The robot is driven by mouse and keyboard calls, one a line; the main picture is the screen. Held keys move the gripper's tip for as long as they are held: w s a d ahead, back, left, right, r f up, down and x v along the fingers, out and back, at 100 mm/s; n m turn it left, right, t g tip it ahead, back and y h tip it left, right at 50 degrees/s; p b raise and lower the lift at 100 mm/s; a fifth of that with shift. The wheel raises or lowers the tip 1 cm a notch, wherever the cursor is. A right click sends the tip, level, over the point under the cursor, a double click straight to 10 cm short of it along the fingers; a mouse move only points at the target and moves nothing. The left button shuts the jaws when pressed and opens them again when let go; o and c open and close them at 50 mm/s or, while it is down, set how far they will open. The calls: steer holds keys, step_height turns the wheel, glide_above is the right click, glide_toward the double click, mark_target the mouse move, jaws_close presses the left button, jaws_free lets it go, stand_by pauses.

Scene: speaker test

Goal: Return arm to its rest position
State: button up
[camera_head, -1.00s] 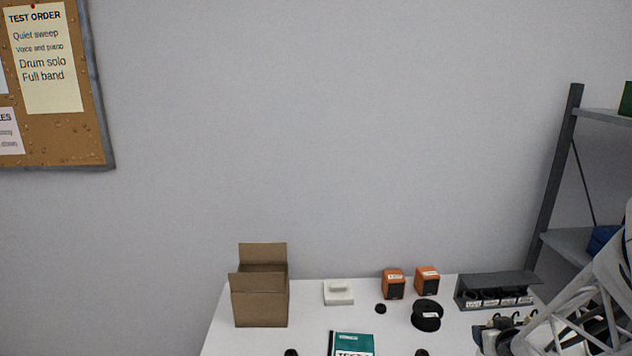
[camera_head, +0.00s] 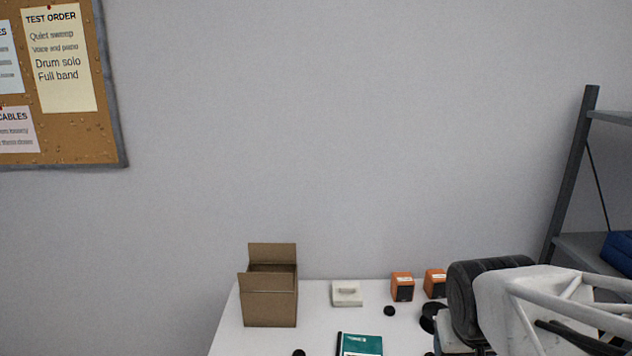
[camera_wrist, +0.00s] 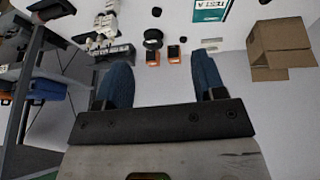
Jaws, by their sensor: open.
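My arm (camera_head: 520,305) fills the lower right of the head view, with a black joint and a white lattice link in front of the table's right part. My gripper (camera_wrist: 161,62) shows in the wrist view. Its two blue fingers are spread wide with nothing between them. It points toward the table from a distance, with two orange speakers (camera_wrist: 153,58) beyond the gap, and touches nothing that I can see. The gripper's fingers cannot be made out in the head view.
The white table (camera_head: 222,335) holds an open cardboard box (camera_head: 270,308), a white block (camera_head: 346,294), an orange speaker (camera_head: 402,287) and a teal booklet (camera_head: 362,344). A grey shelf (camera_head: 572,170) stands at the right, close to my arm. The wall space above the table is clear.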

steer(key=s+a+r+g+y, duration=0.1)
steer(key=s+a+r, duration=0.1)
steer(key=s+a, duration=0.3)
steer(key=shift+s+r+n+g, duration=0.2)
steer(key=shift+s+n+g, duration=0.2)
steer(key=shift+s, duration=0.25)
